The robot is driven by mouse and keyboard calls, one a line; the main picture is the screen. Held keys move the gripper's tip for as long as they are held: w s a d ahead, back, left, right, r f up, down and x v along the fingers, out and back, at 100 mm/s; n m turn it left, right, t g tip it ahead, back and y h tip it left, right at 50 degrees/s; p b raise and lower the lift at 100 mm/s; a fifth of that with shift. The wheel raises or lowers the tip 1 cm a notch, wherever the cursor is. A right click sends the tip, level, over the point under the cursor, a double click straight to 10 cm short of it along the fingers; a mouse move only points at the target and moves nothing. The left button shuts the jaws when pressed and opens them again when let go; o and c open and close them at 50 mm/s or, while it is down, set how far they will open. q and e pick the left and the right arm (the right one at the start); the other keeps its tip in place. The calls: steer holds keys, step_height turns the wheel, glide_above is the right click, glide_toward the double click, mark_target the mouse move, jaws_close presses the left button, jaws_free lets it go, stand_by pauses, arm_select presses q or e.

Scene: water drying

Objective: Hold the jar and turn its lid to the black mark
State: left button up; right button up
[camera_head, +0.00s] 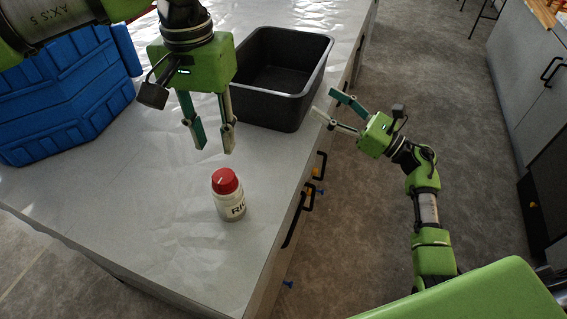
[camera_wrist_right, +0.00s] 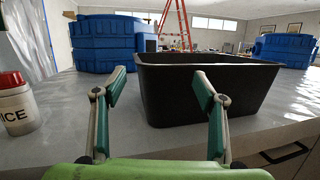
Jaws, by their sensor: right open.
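A white jar (camera_head: 230,206) with a red lid (camera_head: 225,180) stands upright on the grey countertop. Its label shows "RI" in the head view. In the right wrist view the jar (camera_wrist_right: 15,112) is at the left edge, cut off, with "ICE" readable. A small pale mark shows on the lid; I cannot make out a black mark. My left gripper (camera_head: 212,150) is open and empty, pointing down above the counter, apart from the jar. My right gripper (camera_head: 324,101) is open and empty, beyond the counter's right edge; its fingers (camera_wrist_right: 158,92) also show in the wrist view.
A black open bin (camera_head: 314,88) stands on the counter behind the grippers. Drawer handles (camera_head: 297,220) stick out from the counter's right side. The counter around the jar is clear.

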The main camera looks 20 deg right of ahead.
steer(key=s+a+r+n+g+y, duration=0.1)
steer(key=a+r+n+g+y, duration=0.25)
steer(key=a+n, duration=0.2)
steer(key=n+g+h, duration=0.3)
steer(key=n+g, duration=0.4)
steer(key=g, duration=0.7)
glide_toward(229, 198)
steer(key=w+d+f, duration=0.1)
steer(key=w, duration=0.1)
steer(key=w+d+f, duration=0.1)
steer(key=d+f, duration=0.1)
steer(key=shift+w, duration=0.4)
steer(key=x, duration=1.3)
steer(key=shift+s+a+f, duration=0.2)
steer(key=shift+f, duration=0.05)
